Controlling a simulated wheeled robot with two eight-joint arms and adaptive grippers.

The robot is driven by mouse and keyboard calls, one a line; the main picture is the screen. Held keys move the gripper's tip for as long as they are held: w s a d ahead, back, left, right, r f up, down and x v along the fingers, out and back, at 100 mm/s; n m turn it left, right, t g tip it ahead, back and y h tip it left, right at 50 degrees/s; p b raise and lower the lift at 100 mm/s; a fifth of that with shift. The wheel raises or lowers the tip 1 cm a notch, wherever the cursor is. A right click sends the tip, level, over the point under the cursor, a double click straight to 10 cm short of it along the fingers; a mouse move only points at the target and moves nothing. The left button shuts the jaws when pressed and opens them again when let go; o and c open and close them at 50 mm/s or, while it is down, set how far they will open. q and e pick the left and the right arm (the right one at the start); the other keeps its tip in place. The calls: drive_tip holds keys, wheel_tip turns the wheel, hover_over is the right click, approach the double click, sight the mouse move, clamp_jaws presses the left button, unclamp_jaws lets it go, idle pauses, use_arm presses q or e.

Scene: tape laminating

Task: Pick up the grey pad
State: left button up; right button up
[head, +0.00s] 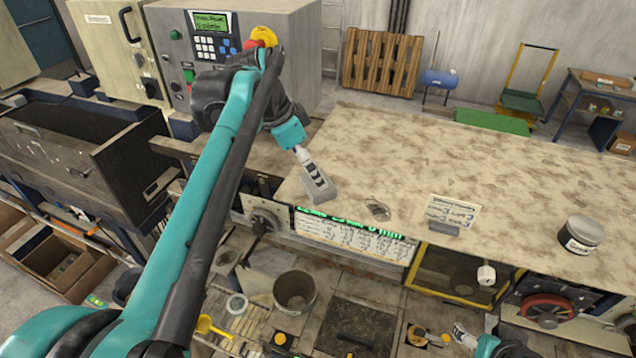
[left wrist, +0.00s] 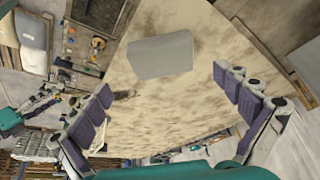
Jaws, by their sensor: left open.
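The grey pad (head: 321,193) lies on the worn tabletop (head: 400,160) near its front left corner. In the left wrist view the grey pad (left wrist: 160,57) is a plain grey block, ahead of and between the spread fingers. My left gripper (head: 317,181) points down at the pad in the head view and hides part of it. In its wrist view my left gripper (left wrist: 168,105) is open with nothing between its fingers; contact with the pad cannot be told. My right gripper (head: 460,333) is low at the bottom of the head view, away from the pad, too small to read.
A small dark ring-like item (head: 377,209) lies right of the pad. A paper sign (head: 452,211) on a stand and a lidded jar (head: 579,235) stand farther right. A control cabinet (head: 250,50) rises behind my left arm. The table's middle and back are clear.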

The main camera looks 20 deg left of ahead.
use_arm(q)
drive_tip(key=x, duration=0.4)
drive_tip(key=shift+w+a+f, duration=0.1)
drive_tip(key=shift+w+a, duration=0.05)
drive_tip(key=shift+w, duration=0.15)
drive_tip(key=shift+f, duration=0.15)
drive_tip(key=shift+s, duration=0.25)
use_arm(e)
drive_tip(key=shift+w+r, duration=0.2)
drive_tip(key=shift+r, duration=0.15)
use_arm(q)
drive_tip(key=shift+w, duration=0.15)
drive_tip(key=c, duration=1.1)
use_arm(e)
drive_tip(key=shift+w, duration=0.1)
